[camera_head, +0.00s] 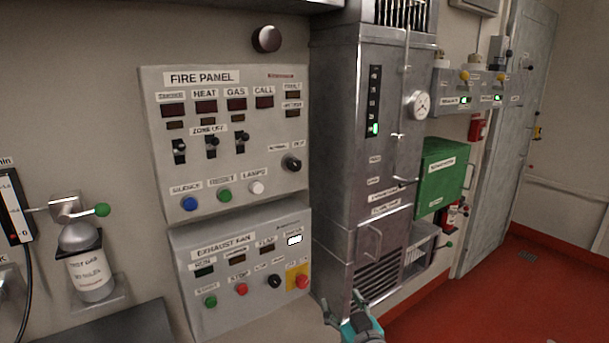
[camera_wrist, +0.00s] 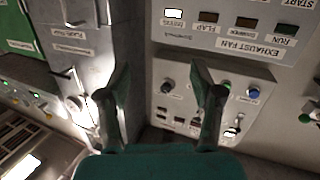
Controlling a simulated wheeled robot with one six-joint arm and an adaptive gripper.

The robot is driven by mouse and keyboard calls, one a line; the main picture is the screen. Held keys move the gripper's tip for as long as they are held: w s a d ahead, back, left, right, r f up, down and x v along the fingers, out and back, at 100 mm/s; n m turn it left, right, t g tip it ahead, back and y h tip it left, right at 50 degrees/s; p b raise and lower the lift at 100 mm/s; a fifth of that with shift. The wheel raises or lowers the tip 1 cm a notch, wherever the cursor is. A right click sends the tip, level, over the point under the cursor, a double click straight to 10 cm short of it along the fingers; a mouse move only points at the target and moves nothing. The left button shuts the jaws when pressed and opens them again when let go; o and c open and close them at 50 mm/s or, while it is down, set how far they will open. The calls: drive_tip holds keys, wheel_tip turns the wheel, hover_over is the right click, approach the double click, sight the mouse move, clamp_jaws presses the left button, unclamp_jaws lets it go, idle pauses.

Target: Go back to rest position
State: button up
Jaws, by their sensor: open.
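My gripper (camera_head: 350,316) is at the bottom of the head view, in front of the lower right of the exhaust fan panel and the foot of the grey cabinet. Its teal body and dark fingers show. In the wrist view my gripper (camera_wrist: 161,92) has its two fingers spread apart with nothing between them. The exhaust fan panel (camera_head: 240,262) is on the wall behind it, and it also shows in the wrist view (camera_wrist: 215,62). No contact between the fingers and the panel is visible.
The fire panel (camera_head: 225,150) is above the fan panel. The tall grey cabinet (camera_head: 345,180) stands to their right, with a green box (camera_head: 442,175) beyond it. A gas bottle (camera_head: 88,265) hangs at the left. The red floor (camera_head: 450,305) is clear at the right.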

drive_tip(key=s+d+f+m+h, duration=0.1)
drive_tip(key=s+d+f, duration=0.2)
drive_tip(key=s+f, duration=0.75)
drive_tip(key=s+d+f+m+h, duration=0.2)
drive_tip(key=s+d+f, duration=0.35)
drive_tip(key=s, duration=0.75)
drive_tip(key=s+d+r+m+g+h, duration=0.1)
drive_tip(key=s, duration=2.7)
drive_tip(key=shift+d+r, duration=0.35)
drive_tip(key=shift+r, duration=0.05)
